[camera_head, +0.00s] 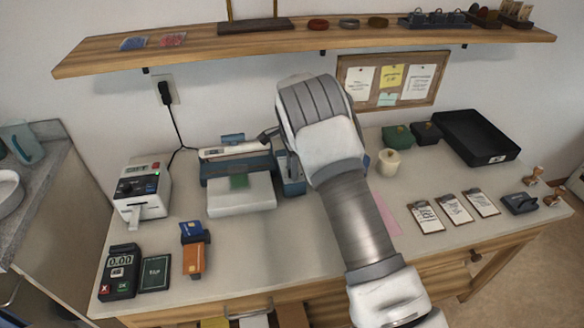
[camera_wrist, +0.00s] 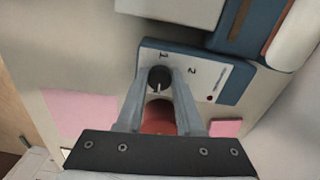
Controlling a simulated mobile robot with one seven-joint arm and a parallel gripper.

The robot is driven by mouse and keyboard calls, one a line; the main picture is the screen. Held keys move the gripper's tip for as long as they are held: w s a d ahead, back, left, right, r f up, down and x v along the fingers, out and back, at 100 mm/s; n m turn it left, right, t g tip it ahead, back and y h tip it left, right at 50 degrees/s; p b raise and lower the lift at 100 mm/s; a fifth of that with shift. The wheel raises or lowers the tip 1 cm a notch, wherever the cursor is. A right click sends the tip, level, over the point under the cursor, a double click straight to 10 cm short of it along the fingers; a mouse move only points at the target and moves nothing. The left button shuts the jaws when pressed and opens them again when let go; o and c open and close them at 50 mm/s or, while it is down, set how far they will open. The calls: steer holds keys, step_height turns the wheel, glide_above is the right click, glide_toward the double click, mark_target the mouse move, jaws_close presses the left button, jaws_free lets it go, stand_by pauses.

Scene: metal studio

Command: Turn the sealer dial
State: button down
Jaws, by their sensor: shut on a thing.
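The sealer (camera_head: 237,167) is a blue and white machine left of centre on the table in the head view. Its control panel (camera_wrist: 222,82) in the wrist view has a white face with a blue edge, marks 1 and 2, and a small red spot. The round black dial (camera_wrist: 158,77) has a pale line on it. My gripper (camera_wrist: 162,82) has one finger on each side of the dial and is shut on it. In the head view my arm hides the gripper and the dial.
A label printer (camera_head: 141,190), a card terminal (camera_head: 119,272) and cards (camera_head: 195,250) are at the left. A white roll (camera_head: 388,162), clipboards (camera_head: 453,208) and a black tray (camera_head: 476,138) are at the right. A wooden shelf (camera_head: 290,43) overhangs the table's back.

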steer(key=shift+w+r+m, duration=0.1)
steer(key=shift+m, duration=0.5)
steer(key=c, duration=0.5)
jaws_free()
steer(key=shift+c, duration=0.2)
step_height(320, 180, up, 17)
steer(key=p, duration=0.1)
steer(key=shift+r, duration=0.2)
